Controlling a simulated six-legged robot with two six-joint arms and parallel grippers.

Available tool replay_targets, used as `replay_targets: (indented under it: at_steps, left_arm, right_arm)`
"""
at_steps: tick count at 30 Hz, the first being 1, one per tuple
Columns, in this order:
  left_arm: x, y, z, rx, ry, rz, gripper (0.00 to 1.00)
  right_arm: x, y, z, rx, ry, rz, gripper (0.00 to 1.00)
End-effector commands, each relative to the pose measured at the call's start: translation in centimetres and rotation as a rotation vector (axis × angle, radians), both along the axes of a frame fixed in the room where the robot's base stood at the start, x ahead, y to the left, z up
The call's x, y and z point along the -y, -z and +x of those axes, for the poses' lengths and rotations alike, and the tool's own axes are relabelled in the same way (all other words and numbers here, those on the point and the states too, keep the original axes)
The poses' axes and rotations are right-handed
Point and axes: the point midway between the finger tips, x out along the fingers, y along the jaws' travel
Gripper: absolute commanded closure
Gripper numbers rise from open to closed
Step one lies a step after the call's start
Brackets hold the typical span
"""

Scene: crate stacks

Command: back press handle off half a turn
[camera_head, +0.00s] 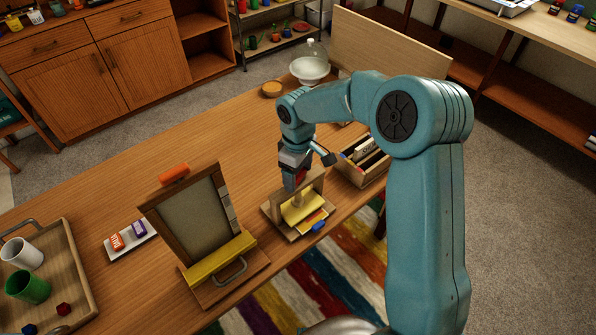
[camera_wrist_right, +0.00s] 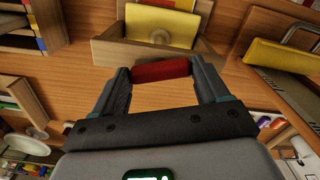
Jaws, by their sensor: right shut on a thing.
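The press (camera_head: 272,212) is a small wooden frame with yellow plates (camera_head: 304,208), standing near the table's front edge. My right gripper (camera_head: 297,181) is over it, pointing down. Its fingers are shut on the red press handle (camera_wrist_right: 162,72), one finger at each end of the bar in the right wrist view. The wooden frame (camera_wrist_right: 125,52) and a yellow plate (camera_wrist_right: 160,27) show just beyond the handle there. In the head view the gripper hides most of the handle. My left gripper is not in view.
On the table (camera_head: 140,155), a framed board (camera_head: 193,215) on a stand is left of the press. A wooden box (camera_head: 363,168) with upright items is close on the right. A tray (camera_head: 78,262) with cups is far left.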

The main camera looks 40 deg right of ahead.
Motion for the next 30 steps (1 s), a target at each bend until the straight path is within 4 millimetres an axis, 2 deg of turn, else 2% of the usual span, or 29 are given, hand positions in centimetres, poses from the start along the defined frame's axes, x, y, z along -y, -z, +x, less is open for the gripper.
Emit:
replay_targets:
  at_steps: [8,9,11,12,19,22,26,30]
  left_arm:
    - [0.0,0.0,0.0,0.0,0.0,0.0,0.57]
    - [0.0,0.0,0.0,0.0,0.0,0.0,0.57]
    - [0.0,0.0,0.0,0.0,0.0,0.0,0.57]
    - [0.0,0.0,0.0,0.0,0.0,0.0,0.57]
    - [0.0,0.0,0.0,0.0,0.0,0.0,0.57]
    - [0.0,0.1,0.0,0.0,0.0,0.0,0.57]
    - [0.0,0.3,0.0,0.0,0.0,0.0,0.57]
    - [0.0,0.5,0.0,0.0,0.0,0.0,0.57]
  right_arm:
    - [0.0,-0.3,0.3,0.011,0.001,0.0,0.56]
    - [0.0,-0.3,0.3,0.011,0.001,0.0,0.22]
    - [0.0,-0.3,0.2,0.01,0.002,-0.001,0.03]
    - [0.0,-0.2,0.2,0.009,0.001,0.0,0.0]
    - [0.0,-0.3,0.1,0.006,0.001,-0.001,0.0]
    - [0.0,-1.2,0.2,0.008,0.002,-0.001,0.0]
    - [0.0,-3.8,0.2,0.011,0.0,-0.002,0.0]
    - [0.0,-7.7,0.2,0.012,0.001,-0.001,0.0]
